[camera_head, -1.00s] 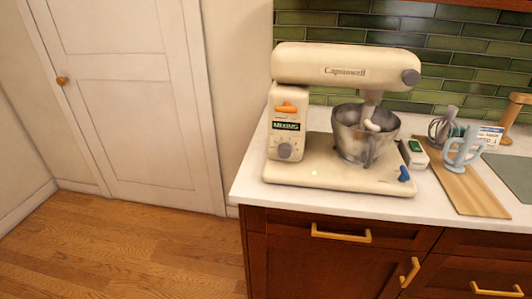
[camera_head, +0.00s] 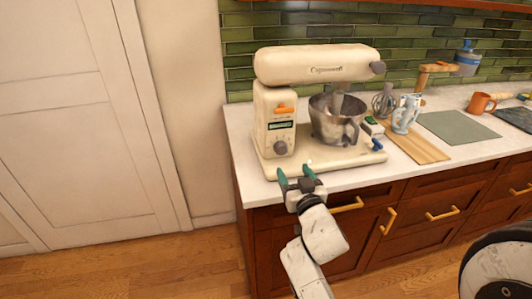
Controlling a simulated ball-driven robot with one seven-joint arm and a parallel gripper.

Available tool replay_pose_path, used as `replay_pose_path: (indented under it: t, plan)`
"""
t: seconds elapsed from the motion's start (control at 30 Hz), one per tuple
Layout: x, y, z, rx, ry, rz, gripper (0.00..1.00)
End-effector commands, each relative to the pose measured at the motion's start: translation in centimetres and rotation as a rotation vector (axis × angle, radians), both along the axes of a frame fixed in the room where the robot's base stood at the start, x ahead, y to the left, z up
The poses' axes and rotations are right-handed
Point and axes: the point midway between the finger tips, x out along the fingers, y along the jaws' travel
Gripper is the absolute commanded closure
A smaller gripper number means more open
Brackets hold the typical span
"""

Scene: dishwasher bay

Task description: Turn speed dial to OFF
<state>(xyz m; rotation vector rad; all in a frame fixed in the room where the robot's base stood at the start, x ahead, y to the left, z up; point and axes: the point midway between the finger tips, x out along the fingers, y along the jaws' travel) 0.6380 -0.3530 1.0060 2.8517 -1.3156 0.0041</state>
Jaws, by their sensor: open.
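A cream stand mixer (camera_head: 318,63) stands at the left end of the white counter. A round grey dial (camera_head: 281,148) is low on the front of its column, under a small dark display (camera_head: 281,125) and an orange lever (camera_head: 285,109). I cannot read the dial's setting. A metal bowl (camera_head: 325,124) sits under the mixer head. My gripper (camera_head: 296,174) is open and empty, with green fingertips pointing at the mixer. In the picture it is just below the dial, near the counter's front edge, apart from the dial.
Right of the mixer base are a small white device (camera_head: 374,127), a wooden board (camera_head: 418,147), a whisk attachment (camera_head: 384,101) and a pale blue mug-like item (camera_head: 405,115). A grey-green mat (camera_head: 457,127) and an orange mug (camera_head: 481,104) lie farther right. The floor left of the cabinets is clear.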

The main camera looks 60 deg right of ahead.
Motion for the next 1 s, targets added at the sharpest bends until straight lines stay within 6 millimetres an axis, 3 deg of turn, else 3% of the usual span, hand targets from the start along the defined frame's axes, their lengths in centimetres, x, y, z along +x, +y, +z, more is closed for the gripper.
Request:
replay_pose_path:
  t: [0.5,0.7,1.0]
  plan:
    - [5.5,-6.4,0.0,0.000,0.003,0.000,0.33]
    - [6.5,-7.6,0.0,0.001,0.002,0.000,0.33]
    - [6.7,-7.8,0.0,0.002,0.002,0.001,0.33]
